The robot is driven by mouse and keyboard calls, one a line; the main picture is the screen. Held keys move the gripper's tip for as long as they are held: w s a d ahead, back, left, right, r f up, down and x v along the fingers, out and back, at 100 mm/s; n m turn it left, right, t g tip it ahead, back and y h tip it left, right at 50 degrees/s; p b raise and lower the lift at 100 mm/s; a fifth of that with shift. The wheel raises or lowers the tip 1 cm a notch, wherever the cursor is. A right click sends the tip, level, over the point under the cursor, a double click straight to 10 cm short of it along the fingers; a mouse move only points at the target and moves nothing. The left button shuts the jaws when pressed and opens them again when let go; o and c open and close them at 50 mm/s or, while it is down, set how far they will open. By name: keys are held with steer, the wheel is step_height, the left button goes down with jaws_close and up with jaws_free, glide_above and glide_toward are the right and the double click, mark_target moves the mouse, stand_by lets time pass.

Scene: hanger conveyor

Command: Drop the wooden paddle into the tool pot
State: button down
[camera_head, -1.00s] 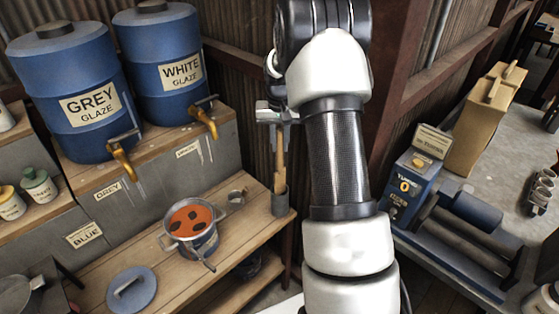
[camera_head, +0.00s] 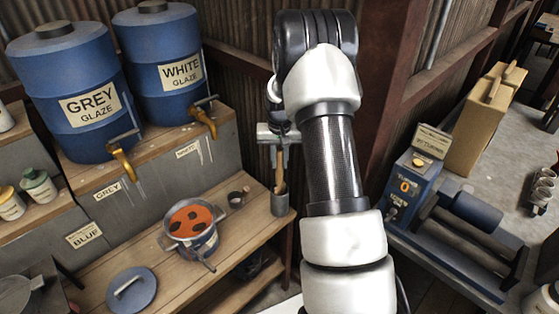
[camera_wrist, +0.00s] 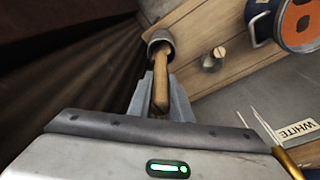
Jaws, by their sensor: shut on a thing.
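The wooden paddle (camera_head: 280,166) hangs roughly upright below my gripper (camera_head: 277,136). In the wrist view, the paddle (camera_wrist: 160,85) runs from between the fingers (camera_wrist: 162,100) to the mouth of the tool pot. My gripper is shut on its upper part. The grey, cylindrical tool pot (camera_head: 280,204) stands at the right end of the wooden bench; it also shows in the wrist view (camera_wrist: 158,36). The paddle's lower end appears to be inside the pot's mouth, but its tip is hidden by the rim.
A pot of orange glaze (camera_head: 194,236), a small metal cup (camera_head: 236,200) and a blue lid (camera_head: 131,289) are on the bench (camera_head: 165,275). Blue glaze barrels with brass taps stand behind left. A rusty post (camera_head: 385,90) rises right of my arm.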

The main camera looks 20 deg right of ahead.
steer(key=shift+f, duration=0.4)
steer(key=c, duration=1.6)
jaws_free()
steer(key=shift+r, duration=0.15)
